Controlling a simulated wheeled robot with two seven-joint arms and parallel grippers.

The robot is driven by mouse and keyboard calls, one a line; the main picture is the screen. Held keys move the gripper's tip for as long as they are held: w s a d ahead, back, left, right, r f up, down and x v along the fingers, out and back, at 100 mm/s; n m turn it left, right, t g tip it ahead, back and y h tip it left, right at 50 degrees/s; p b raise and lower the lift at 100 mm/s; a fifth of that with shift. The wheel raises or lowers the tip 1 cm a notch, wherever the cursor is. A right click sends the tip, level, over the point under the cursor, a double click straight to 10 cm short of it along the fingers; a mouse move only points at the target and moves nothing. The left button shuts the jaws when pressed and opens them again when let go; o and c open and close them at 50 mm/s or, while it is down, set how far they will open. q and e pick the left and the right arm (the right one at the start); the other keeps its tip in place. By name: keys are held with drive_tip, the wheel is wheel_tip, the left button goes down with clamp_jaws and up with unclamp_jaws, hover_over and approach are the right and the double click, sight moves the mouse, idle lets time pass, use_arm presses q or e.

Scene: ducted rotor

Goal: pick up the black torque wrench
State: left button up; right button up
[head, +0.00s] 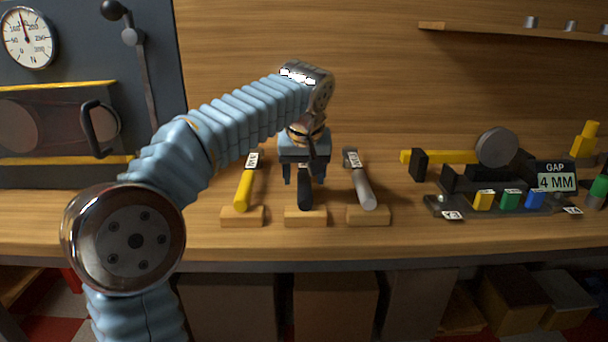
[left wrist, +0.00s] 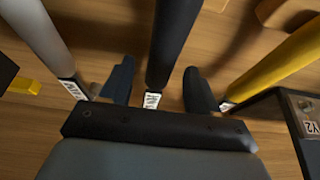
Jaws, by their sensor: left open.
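The black torque wrench (head: 304,190) rests with its handle end on the middle wooden block (head: 306,216) on the bench. My left gripper (head: 304,175) is above it, pointing down, and hides part of it. In the left wrist view, the black wrench (left wrist: 174,40) runs between the two fingers of my left gripper (left wrist: 158,72), with a visible gap on each side. The fingers are open and hold nothing. A white label shows on the wrench near the palm. I cannot tell the exact height of the fingertips. My right gripper is in neither view.
A yellow wrench (head: 244,188) lies to the left and a grey wrench (head: 363,185) to the right, both close to my fingers. A gap gauge fixture (head: 500,185) stands on the right. A dial panel (head: 90,90) is at left. The bench's front edge is below.

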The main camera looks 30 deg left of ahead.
use_arm(q)
drive_tip(key=shift+w+a+f, duration=0.1)
drive_tip(key=shift+w+f, duration=0.1)
drive_tip(key=shift+f, duration=0.4)
clamp_jaws()
drive_tip(key=shift+r, duration=0.15)
